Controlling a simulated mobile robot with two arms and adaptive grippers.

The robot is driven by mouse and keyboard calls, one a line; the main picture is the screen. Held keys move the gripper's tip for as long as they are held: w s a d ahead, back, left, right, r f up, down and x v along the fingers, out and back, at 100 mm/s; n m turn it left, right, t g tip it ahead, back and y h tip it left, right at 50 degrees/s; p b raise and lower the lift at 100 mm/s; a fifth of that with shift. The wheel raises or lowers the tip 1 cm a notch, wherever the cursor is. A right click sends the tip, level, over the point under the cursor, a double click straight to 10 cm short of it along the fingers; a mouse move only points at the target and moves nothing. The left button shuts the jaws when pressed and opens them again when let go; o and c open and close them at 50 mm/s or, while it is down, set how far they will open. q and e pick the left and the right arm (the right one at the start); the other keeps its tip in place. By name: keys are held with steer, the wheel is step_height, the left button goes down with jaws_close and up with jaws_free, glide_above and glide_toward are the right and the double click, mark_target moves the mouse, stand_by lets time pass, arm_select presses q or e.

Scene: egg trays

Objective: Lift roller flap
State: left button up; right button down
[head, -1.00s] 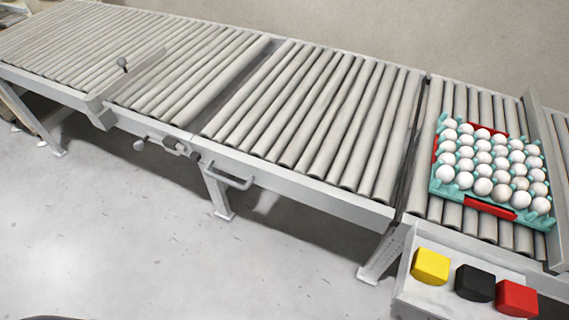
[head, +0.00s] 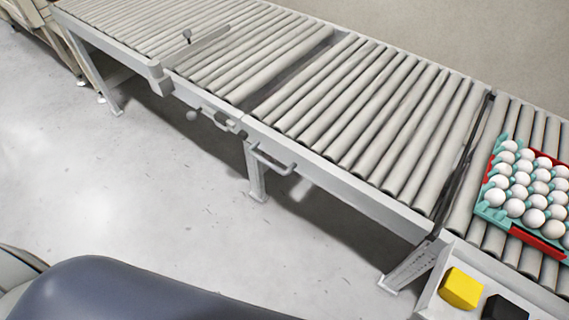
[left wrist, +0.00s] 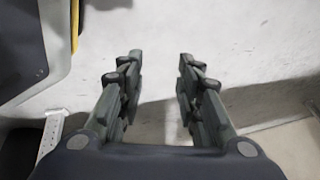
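The roller flap (head: 345,115) is the middle section of the roller conveyor. It lies flat, level with the sections on both sides, with a dark gap at its right end. A grey bar handle (head: 270,160) sticks out from its front rail. My left gripper (left wrist: 158,62) shows in the left wrist view with its two fingers apart and nothing between them. It points at bare floor and is clear of the handle. In the head view a dark part of my own body shows at the bottom left. My right gripper is in neither view.
A teal tray (head: 491,214) of white eggs sits on the right conveyor section. A control box with yellow (head: 461,288) and black (head: 505,308) buttons is at the bottom right. A knob (head: 191,116) juts out left of the handle. The floor in front is clear.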

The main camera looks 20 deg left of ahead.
arm_select(q)
steer(key=w+a+r+m+t, duration=0.2)
steer(key=w+r+m+t, duration=0.3)
steer(key=w+r, duration=0.75)
steer(key=m+t+h, duration=0.5)
steer(key=m+h, duration=0.1)
steer(key=m, duration=0.6)
glide_toward(268, 161)
steer(key=x, duration=0.6)
steer(key=f+p+x, duration=0.1)
steer(key=x, duration=0.3)
steer(key=shift+a, duration=0.1)
steer(key=shift+r, duration=0.1)
steer(key=shift+c, duration=0.4)
jaws_close()
